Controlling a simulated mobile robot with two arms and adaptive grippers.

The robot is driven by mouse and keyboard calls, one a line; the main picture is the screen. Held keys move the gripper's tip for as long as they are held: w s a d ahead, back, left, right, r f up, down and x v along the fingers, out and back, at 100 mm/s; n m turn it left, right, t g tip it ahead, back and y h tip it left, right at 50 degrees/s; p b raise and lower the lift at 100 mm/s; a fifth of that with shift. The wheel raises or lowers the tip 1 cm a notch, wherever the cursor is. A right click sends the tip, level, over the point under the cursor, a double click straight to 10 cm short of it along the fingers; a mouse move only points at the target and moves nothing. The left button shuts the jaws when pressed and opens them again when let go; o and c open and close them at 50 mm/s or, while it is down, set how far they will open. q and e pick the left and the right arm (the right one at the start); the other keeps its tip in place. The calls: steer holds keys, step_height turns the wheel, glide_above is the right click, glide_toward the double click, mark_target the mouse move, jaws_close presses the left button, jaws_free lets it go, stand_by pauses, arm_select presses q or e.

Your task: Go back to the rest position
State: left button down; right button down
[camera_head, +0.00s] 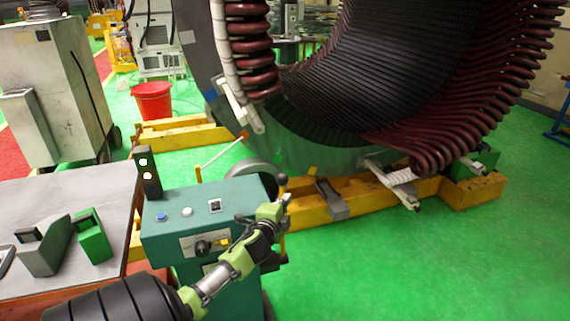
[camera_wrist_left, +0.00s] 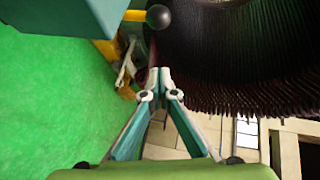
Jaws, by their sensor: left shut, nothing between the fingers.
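My left arm reaches in from the bottom left in the head view. Its gripper (camera_head: 280,208) is in front of the teal control box (camera_head: 165,228) and the stator's yellow base. In the left wrist view the two fingers (camera_wrist_left: 160,76) meet at the tips, with nothing between them. My right gripper is in neither view.
The large stator (camera_head: 340,85) with dark red coils stands on a yellow base (camera_head: 360,198). A grey cabinet (camera_head: 60,75) and red bucket (camera_head: 152,101) stand behind. Green floor (camera_head: 420,270) is clear at lower right.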

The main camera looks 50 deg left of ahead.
arm_select(q)
steer(key=shift+s+d, duration=0.1)
steer(key=shift+s, duration=0.1)
stand_by(0.5)
steer(key=s+d+f+n+g+h, duration=0.15)
steer(key=s+d+f, duration=0.4)
steer(key=f, duration=0.65)
steer(key=s+d+f+n+g+h, duration=0.15)
steer(key=s+d+f+g, duration=0.35)
steer(key=f, duration=0.8)
steer(key=s+d+f+n+h, duration=0.15)
steer(key=s+d+f, duration=0.25)
steer(key=s+f, duration=0.55)
steer(key=s+d+f+n+g+h, duration=0.1)
steer(key=s+d+f+g, duration=0.1)
steer(key=s+d+f, duration=0.4)
steer(key=s+d+f+n+g+h, duration=0.1)
steer(key=s+d+f, duration=0.5)
steer(key=s, duration=0.5)
steer(key=s+d+f+n+g+h, duration=0.1)
steer(key=s+d+f+g, duration=0.1)
steer(key=s+d+f, duration=0.4)
steer(key=s+d, duration=0.2)
steer(key=s, duration=0.1)
steer(key=shift+s+d+f+g+h, duration=0.25)
steer(key=shift+s+g+h, duration=0.1)
